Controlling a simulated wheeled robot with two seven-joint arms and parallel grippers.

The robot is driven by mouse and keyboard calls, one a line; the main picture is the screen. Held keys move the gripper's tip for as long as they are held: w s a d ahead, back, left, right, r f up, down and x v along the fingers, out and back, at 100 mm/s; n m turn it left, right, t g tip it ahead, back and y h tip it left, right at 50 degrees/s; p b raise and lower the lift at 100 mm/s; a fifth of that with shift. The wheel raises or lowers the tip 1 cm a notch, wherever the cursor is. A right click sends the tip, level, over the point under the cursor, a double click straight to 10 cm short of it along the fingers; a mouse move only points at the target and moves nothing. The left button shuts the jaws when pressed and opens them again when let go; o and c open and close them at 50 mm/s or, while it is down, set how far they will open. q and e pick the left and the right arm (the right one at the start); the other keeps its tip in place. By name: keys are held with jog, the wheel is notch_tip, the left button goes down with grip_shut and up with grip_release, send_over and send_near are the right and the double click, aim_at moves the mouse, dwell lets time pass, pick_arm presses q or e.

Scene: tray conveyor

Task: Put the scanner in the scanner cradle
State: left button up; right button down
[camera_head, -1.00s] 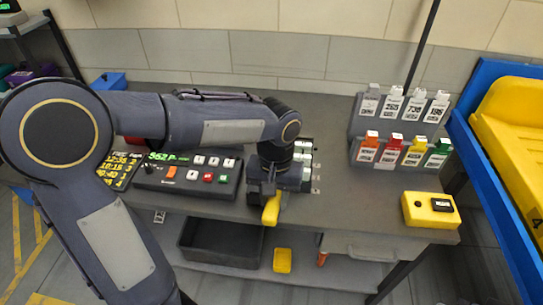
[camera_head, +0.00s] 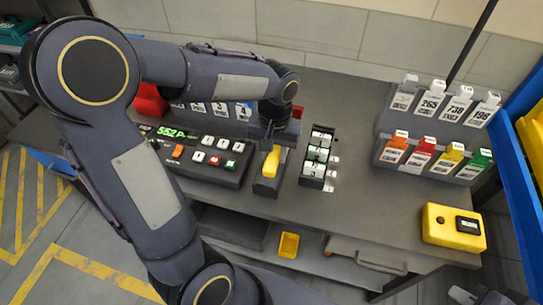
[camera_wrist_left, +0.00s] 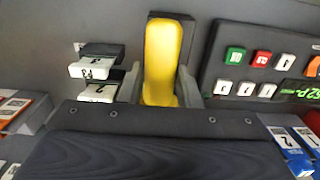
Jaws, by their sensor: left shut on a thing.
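The yellow scanner (camera_head: 270,163) is between the fingers of my left gripper (camera_head: 271,148), which is shut on it. In the left wrist view the scanner (camera_wrist_left: 165,62) lies lengthwise between the two grey fingers (camera_wrist_left: 160,90). The dark scanner cradle (camera_head: 268,187) is right of the keypad panel, directly under and around the scanner in the picture. Its dark edge (camera_wrist_left: 171,14) shows behind the scanner's far end in the wrist view. I cannot tell whether the scanner rests in it or hovers over it. A dark part at the bottom right edge appears to be my right gripper (camera_head: 492,297), mostly cut off.
The keypad panel (camera_head: 205,158) is close on the left. A rack of white-labelled pieces (camera_head: 318,160) stands close on the right. A tag holder (camera_head: 440,125) and a yellow box with a button (camera_head: 453,228) are farther right. The grey table between them is clear.

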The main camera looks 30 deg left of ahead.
aim_at(271, 160)
pick_arm(q)
jog(key=shift+w+a+f, duration=0.35)
jog(key=shift+f, duration=0.2)
jog(key=shift+w+a+f, duration=0.3)
jog(key=shift+a+f, duration=0.05)
jog(key=shift+f, duration=0.2)
jog(key=shift+w+a+f, duration=0.1)
jog(key=shift+a+f, duration=0.05)
jog(key=shift+f, duration=0.8)
jog(key=shift+w+a+f, duration=0.1)
jog(key=shift+f, duration=0.85)
jog(key=shift+f, duration=0.15)
jog(key=o, duration=1.1)
